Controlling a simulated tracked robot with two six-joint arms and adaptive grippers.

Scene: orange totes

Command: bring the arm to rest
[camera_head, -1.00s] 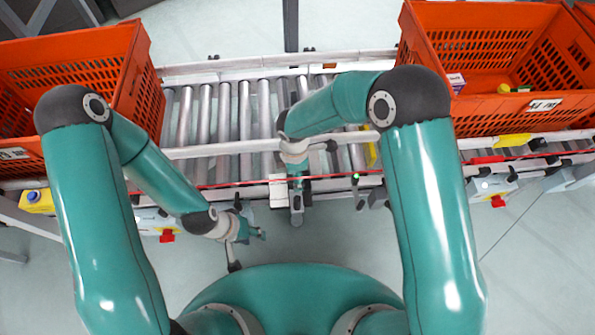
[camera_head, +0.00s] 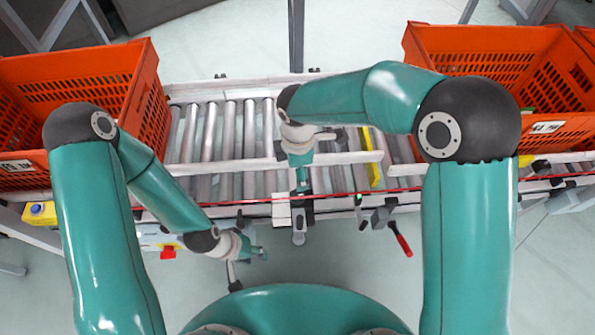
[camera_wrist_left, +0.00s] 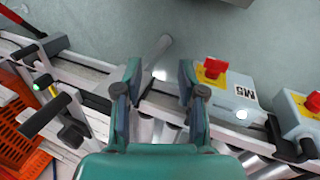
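My left arm comes in from the left. Its gripper (camera_head: 248,264) hangs in front of the roller conveyor's near edge, near the middle. In the left wrist view the left gripper (camera_wrist_left: 159,82) is open, with two fingers apart and nothing between them. My right arm bends over the conveyor, and its gripper (camera_head: 299,222) points toward me at the near rail. The right gripper's fingers are too small and edge-on to tell open from shut. No object shows held in either gripper.
An orange tote (camera_head: 150,100) stands on the left and another orange tote (camera_head: 420,62) on the right. The conveyor rollers (camera_head: 229,130) between them are empty. A red-handled lever (camera_head: 402,243) sticks out near the right forearm. A control box (camera_wrist_left: 222,93) with a red button sits along the rail.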

